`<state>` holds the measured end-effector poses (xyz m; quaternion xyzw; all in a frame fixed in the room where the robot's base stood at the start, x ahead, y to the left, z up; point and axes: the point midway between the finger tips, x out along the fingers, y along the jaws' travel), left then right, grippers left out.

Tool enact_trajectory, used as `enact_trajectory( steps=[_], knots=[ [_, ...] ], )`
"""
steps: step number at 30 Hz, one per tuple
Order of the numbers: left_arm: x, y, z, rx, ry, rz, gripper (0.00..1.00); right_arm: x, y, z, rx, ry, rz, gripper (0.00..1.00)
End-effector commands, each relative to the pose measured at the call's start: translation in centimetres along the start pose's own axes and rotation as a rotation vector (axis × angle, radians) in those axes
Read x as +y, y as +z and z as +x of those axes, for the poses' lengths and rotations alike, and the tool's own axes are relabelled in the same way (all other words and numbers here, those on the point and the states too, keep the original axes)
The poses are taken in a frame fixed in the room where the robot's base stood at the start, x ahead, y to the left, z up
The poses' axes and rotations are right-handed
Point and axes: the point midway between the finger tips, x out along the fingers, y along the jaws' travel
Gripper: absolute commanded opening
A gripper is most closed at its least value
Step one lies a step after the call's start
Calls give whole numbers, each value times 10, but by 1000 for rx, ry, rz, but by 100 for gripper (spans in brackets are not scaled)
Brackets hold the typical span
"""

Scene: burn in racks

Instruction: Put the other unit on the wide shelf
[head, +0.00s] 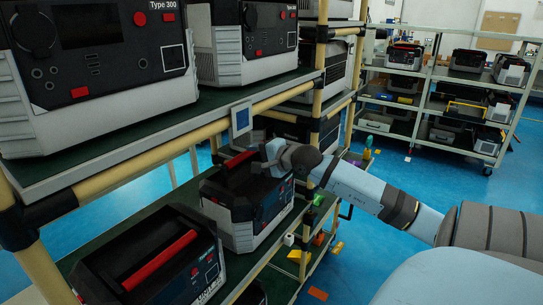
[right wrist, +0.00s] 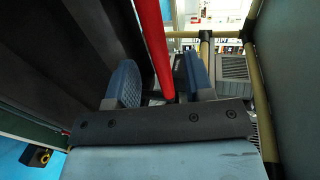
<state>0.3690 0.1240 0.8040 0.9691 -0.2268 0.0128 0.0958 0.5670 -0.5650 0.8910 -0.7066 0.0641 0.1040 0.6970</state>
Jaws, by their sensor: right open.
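A dark unit with a red handle and light grey sides (head: 240,212) stands on the lower shelf of the near rack. My right gripper (head: 268,160) reaches in from the right, at the top of this unit. In the right wrist view my right gripper (right wrist: 165,85) is open, with its blue pads on either side of the red handle (right wrist: 155,40). Whether the pads touch the handle cannot be told. A second unit with a red handle (head: 150,262) stands nearer on the same shelf (head: 188,188). My left gripper is not in view.
The upper shelf (head: 150,135) holds large units, one marked Type 300 (head: 100,65), close above the lower units. A tan post (head: 318,70) stands just behind my gripper. Small coloured items (head: 305,255) lie along the lower right. Another rack (head: 430,100) stands at the back right.

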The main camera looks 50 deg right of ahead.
Motion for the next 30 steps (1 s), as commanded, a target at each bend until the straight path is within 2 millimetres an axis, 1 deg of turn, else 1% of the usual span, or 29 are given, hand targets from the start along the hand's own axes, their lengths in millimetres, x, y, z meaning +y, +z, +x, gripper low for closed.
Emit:
enact_trajectory(
  steps=[1,6,12,18,30],
  knots=[
    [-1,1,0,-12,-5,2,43,1,0,-9,-1,3,1,48],
    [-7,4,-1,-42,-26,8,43,1,0,-34,0,3,0,48],
    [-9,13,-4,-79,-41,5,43,0,0,-53,0,1,0,48],
    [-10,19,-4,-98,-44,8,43,0,0,-59,0,0,0,48],
    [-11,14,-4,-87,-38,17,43,0,0,-59,0,0,0,48]
  ],
)
